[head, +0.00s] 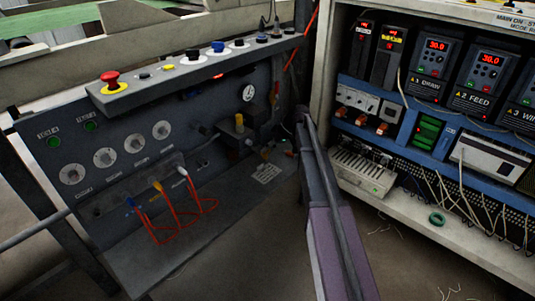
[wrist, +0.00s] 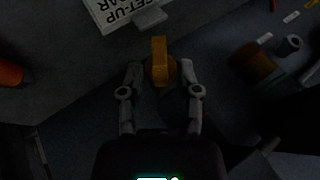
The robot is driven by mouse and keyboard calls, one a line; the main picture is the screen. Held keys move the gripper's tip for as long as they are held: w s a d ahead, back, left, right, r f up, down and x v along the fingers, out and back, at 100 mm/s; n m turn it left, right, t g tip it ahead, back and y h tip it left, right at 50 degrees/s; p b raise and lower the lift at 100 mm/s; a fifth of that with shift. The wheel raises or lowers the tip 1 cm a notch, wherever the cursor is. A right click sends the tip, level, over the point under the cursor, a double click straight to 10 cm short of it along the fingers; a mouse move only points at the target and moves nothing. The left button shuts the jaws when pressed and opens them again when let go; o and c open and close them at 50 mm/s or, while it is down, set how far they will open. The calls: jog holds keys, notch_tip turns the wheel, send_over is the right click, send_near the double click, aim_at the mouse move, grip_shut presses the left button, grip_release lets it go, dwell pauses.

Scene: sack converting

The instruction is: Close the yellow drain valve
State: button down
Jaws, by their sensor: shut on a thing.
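The yellow drain valve's handle (wrist: 159,55) stands between the two fingers of my gripper (wrist: 161,72) in the wrist view. The fingers are shut on it, one on each side. The handle points up the picture, toward a white label. In the head view my arm reaches toward the back corner of the dark panel. A small orange-yellow part (head: 264,154) shows there above the white label, but I cannot tell for sure that it is this handle. My fingers are not clear in that view.
The white set-up label (wrist: 122,14) lies just past the valve. A yellow-topped unit (head: 239,122) and a gauge (head: 249,93) are on the panel nearby. Red hoses (head: 172,215) loop at the front left. An open drive cabinet (head: 330,70) stands close on the right.

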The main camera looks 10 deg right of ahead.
jog(key=shift+f+m+g+y+b, duration=0.3)
jog(key=shift+g+y+b, duration=0.1)
jog(key=shift+y+b, duration=0.35)
jog(key=shift+d+r+y, duration=0.1)
jog(key=shift+y, duration=0.15)
jog(key=c, duration=0.7)
grip_release()
jog(key=shift+o, duration=0.2)
jog(key=shift+r, duration=0.2)
